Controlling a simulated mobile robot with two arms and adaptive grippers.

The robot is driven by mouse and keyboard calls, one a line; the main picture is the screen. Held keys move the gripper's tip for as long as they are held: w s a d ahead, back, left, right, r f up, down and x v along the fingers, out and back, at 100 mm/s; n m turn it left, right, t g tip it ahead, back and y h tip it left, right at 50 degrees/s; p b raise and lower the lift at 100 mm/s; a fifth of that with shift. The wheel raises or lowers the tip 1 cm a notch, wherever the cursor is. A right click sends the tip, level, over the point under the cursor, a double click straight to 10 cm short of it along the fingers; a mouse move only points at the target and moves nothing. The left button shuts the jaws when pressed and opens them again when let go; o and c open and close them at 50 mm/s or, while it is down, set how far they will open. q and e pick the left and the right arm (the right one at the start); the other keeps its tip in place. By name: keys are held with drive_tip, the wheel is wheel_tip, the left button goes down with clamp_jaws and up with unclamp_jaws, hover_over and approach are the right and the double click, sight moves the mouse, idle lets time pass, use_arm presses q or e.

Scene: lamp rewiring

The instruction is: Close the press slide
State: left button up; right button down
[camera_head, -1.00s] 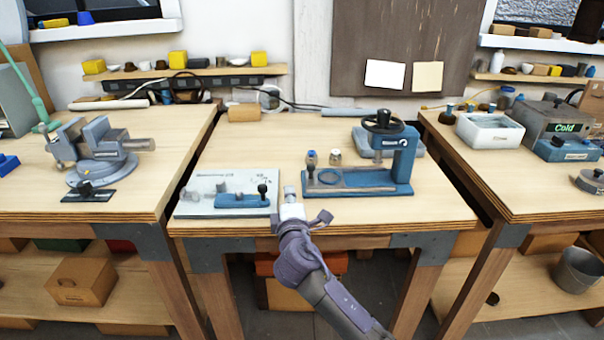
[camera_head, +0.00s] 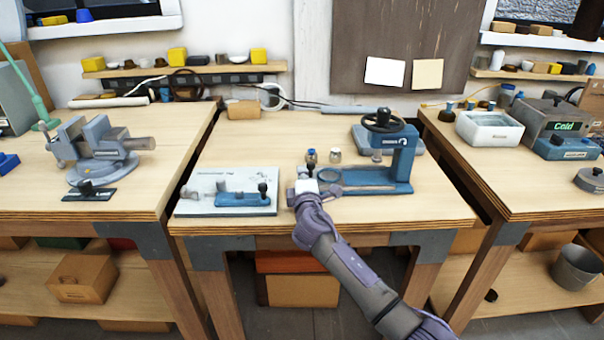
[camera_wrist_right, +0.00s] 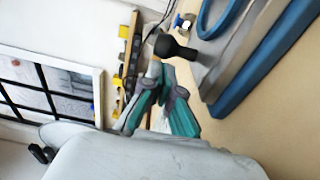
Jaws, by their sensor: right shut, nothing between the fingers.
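The blue press (camera_head: 365,185) stands on the middle table, with a flat slide along its base and an upright column at its right end. The slide's black knob (camera_wrist_right: 175,48) shows at the left end of the base; in the head view my gripper partly covers this area. My right gripper (camera_head: 304,178) is at the left end of the press base. In the right wrist view its teal fingers (camera_wrist_right: 158,75) are together and empty, with the tips close beside the knob. I cannot tell whether they touch it. My left gripper is not in view.
A pale board (camera_head: 230,205) with a small blue fixture lies left of the press. Two small capped parts (camera_head: 336,156) stand behind the press base. The black handwheel (camera_head: 383,121) tops the column. The table's front right is clear.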

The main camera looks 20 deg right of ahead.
drive_tip(key=s+d+p, duration=0.1)
drive_tip(key=d, duration=0.3)
drive_tip(key=s+d, duration=0.1)
drive_tip(key=d, duration=0.3)
drive_tip(key=s+d+p, duration=0.1)
drive_tip(key=d, duration=0.3)
drive_tip(key=shift+s+d+p, duration=0.3)
drive_tip(key=shift+s+d, duration=0.05)
drive_tip(key=shift+d, duration=0.1)
drive_tip(key=shift+d, duration=0.1)
